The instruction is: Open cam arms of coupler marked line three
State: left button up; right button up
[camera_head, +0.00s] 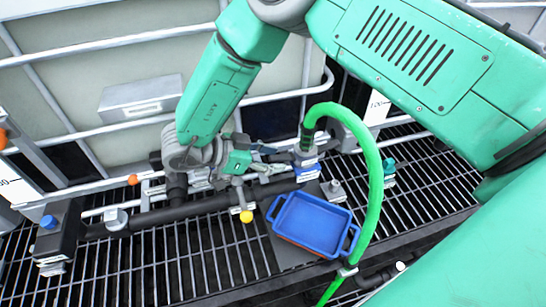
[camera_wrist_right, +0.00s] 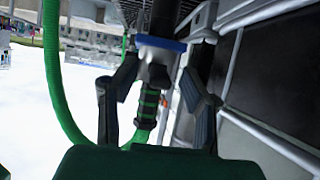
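A grey coupler (camera_head: 306,158) with a blue band stands on the black manifold pipe, with a green hose on top. I cannot read a line number on it, and its cam arms are not clear. My right gripper (camera_head: 272,159) is just left of this coupler, fingers pointing at it. In the right wrist view the right gripper (camera_wrist_right: 161,78) has its fingers apart, one on each side of a dark coupler body with a blue band (camera_wrist_right: 160,43). I cannot tell whether they touch it. My left gripper is not in view.
A blue tray (camera_head: 312,224) lies on a dark plate over the grating, right of a yellow ball knob (camera_head: 246,216). The green hose (camera_head: 376,180) arches beside the tray. A white tote with metal bars (camera_head: 110,45) stands behind.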

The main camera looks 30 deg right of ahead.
jog(key=v, duration=1.1)
jog(key=shift+a, duration=0.2)
